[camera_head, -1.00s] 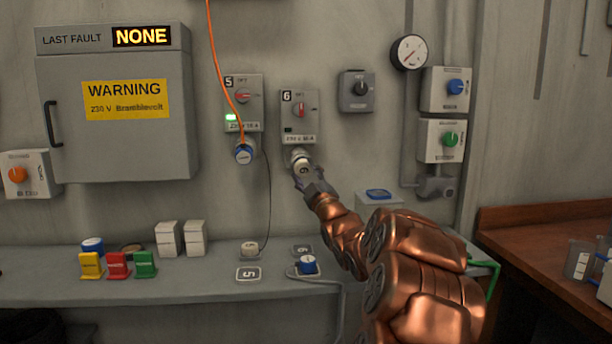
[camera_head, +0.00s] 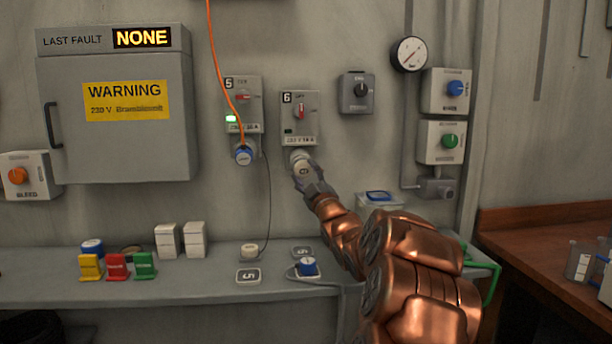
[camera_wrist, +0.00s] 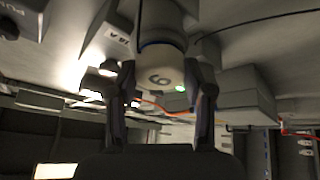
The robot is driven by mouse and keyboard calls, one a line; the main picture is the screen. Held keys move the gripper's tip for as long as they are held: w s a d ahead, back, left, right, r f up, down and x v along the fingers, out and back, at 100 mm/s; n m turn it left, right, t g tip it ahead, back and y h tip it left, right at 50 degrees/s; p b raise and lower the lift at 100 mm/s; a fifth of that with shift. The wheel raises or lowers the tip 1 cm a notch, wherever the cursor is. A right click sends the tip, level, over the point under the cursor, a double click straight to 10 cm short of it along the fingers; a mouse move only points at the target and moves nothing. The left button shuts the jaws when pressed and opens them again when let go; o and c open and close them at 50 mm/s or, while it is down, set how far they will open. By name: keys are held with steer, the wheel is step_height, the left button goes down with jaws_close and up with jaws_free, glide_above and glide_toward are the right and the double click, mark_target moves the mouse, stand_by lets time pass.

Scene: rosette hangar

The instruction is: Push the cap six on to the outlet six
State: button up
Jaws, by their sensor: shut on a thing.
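Cap six (camera_head: 302,169) is a pale round cap with a dark 6 on its end. It is at the socket of outlet six (camera_head: 298,118), the grey wall box marked 6 with a red switch. My gripper (camera_head: 306,183) is shut on the cap from the front and below. In the wrist view, the cap (camera_wrist: 160,72) sits between the two dark fingers of my gripper (camera_wrist: 163,92), in line with the pale socket behind it. I cannot tell how far the cap is on.
Outlet five (camera_head: 243,104), with a green light, is to the left, with an orange cable in its blue plug (camera_head: 243,155). A shelf (camera_head: 200,285) below holds colored blocks, white blocks and a blue-topped plug (camera_head: 307,267). A black-knob box (camera_head: 356,92) is at right.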

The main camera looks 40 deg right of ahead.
steer(key=shift+w+d, duration=0.1)
steer(key=shift+w, duration=0.05)
steer(key=o, duration=1.1)
steer(key=shift+o, duration=0.2)
steer(key=v, duration=1.2)
